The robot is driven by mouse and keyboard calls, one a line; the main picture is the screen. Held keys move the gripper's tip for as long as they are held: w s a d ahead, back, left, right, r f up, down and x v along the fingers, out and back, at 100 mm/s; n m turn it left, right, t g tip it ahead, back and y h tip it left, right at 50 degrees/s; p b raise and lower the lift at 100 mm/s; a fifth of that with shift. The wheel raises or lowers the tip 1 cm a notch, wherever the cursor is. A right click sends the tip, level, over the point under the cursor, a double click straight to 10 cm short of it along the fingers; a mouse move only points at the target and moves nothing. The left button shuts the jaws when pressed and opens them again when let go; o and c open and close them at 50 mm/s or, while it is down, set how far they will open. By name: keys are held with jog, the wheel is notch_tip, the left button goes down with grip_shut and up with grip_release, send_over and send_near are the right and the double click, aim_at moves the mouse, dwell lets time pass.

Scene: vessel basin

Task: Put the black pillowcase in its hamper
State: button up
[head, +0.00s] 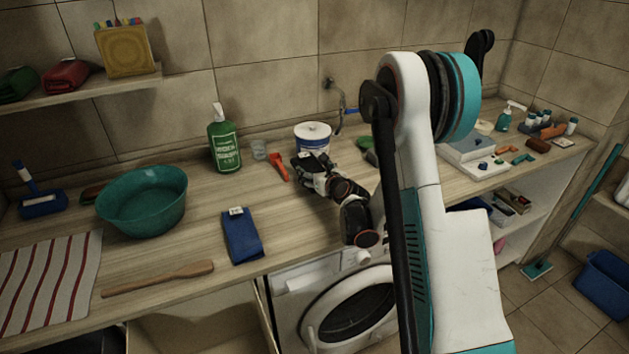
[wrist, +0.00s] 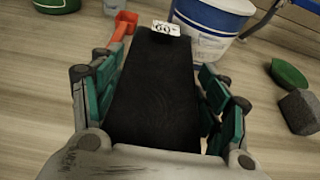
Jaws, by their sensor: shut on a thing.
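The black pillowcase (wrist: 152,100) is a folded dark cloth with a white tag reading "60" at its far end. In the wrist view it lies between the green-padded fingers of my gripper (wrist: 163,72), which is shut on it. In the head view my gripper (head: 312,174) is over the counter, just in front of a white-and-blue tub (head: 313,138); the pillowcase is hard to make out there against the dark fingers. I cannot identify the pillowcase's hamper in either view.
A folded blue cloth (head: 242,238), teal basin (head: 143,201), wooden spatula (head: 158,279) and green bottle (head: 223,143) stand left on the counter. An orange-red tool (head: 279,167) lies beside my gripper. A washing machine (head: 337,306) is below; a blue bin (head: 605,284) stands right on the floor.

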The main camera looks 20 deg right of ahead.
jog(key=shift+f+b, duration=0.45)
jog(key=shift+f, duration=1.15)
jog(key=shift+f, duration=0.15)
jog(key=o, duration=1.2)
jog(key=shift+o, duration=0.2)
jog(key=shift+r, duration=0.2)
